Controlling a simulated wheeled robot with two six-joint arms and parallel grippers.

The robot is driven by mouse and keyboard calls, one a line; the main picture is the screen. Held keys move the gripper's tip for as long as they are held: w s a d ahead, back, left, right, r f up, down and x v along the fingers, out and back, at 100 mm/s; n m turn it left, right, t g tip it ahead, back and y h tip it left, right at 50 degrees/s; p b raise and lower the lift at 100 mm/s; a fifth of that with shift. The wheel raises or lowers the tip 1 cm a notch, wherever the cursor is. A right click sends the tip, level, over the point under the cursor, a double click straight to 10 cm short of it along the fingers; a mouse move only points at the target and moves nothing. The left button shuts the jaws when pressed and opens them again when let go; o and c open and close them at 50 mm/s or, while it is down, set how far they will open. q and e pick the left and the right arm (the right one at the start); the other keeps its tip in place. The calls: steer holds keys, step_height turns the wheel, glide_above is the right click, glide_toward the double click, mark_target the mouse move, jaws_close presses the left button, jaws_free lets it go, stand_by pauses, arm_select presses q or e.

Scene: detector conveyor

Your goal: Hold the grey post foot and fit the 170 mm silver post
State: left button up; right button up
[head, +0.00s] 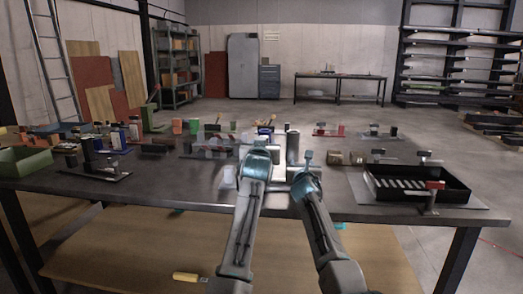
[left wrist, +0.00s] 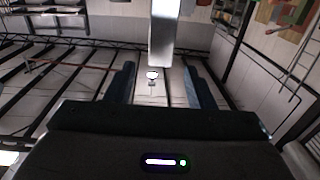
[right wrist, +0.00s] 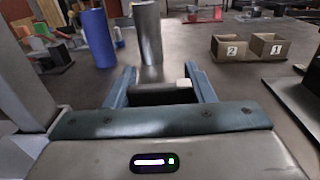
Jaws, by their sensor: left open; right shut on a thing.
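A silver post (head: 292,146) stands upright on the dark table, just beyond my grippers. It also shows in the right wrist view (right wrist: 148,38), beyond the fingertips. My left gripper (head: 262,152) is open beside it; in the left wrist view a silver post (left wrist: 162,32) shows between and beyond the spread fingers (left wrist: 160,82). My right gripper (head: 306,165) is low over the table, shut on a dark grey piece (right wrist: 158,94) with a small pale block at one side, likely the post foot. The fingers hide part of it. The silver post's length cannot be read.
A blue cylinder (right wrist: 98,40) stands left of the silver post. Two numbered brown bins (right wrist: 250,47) stand to the right. A black tray (head: 448,193) sits at the table's right end. A green bin (head: 25,162) and several small tools crowd the left.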

arm_select(q)
steer(key=s, duration=0.4)
steer(key=shift+s, duration=0.1)
arm_select(e)
steer(key=o, duration=1.6)
steer(key=shift+s, duration=0.1)
